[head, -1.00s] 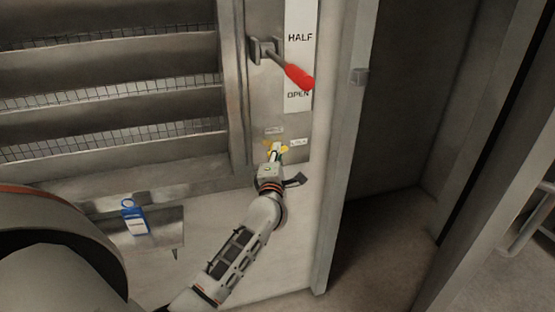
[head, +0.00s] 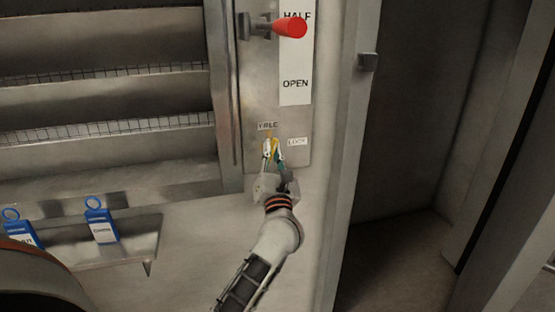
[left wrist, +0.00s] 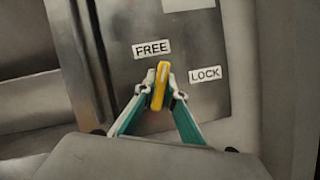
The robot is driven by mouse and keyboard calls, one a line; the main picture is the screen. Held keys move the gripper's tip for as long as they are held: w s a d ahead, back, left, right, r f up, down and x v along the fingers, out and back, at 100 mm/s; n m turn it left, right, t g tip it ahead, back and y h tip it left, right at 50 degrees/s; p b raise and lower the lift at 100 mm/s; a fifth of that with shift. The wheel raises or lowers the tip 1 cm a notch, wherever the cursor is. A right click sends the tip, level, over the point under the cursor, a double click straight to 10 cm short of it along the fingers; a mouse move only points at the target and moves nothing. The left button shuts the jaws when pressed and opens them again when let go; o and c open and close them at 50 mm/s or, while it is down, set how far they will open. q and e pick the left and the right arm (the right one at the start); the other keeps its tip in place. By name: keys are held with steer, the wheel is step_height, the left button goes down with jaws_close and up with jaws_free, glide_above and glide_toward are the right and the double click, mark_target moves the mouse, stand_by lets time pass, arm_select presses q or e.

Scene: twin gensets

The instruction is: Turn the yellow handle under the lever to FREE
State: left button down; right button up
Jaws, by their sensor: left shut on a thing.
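The yellow handle (head: 270,147) is on the metal panel below the red-gripped lever (head: 290,27). In the left wrist view the handle (left wrist: 160,86) stands nearly upright, its top end just under the FREE label (left wrist: 152,49). The LOCK label (left wrist: 205,74) is to its right. My left gripper (head: 272,152) is shut on the handle, with one fingertip on each side; it also shows in the left wrist view (left wrist: 161,88). My right gripper is not in view.
A white strip (head: 296,60) beside the lever reads HALF and OPEN. A small shelf (head: 135,245) at lower left carries blue tags (head: 101,226). Louvres (head: 110,100) fill the upper left. A post (head: 350,160) and dark recess are on the right.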

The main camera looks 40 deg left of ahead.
arm_select(q)
steer(key=n+y+b, duration=0.1)
steer(key=n, duration=0.1)
steer(key=f+n+g+b, duration=0.1)
steer(key=n, duration=0.1)
steer(key=shift+g+y, duration=0.3)
steer(key=shift+y, duration=0.1)
steer(key=shift+r+n+g+y+b, duration=0.15)
steer(key=shift+n+b, duration=0.2)
steer(key=shift+n, duration=0.25)
steer(key=shift+r+n+g+y+b, duration=0.15)
steer(key=shift+n+b, duration=0.2)
steer(key=shift+n, duration=0.25)
steer(key=shift+r, duration=0.1)
steer(key=c, duration=2.1)
jaws_free()
steer(key=v, duration=1.2)
steer(key=shift+d, duration=0.1)
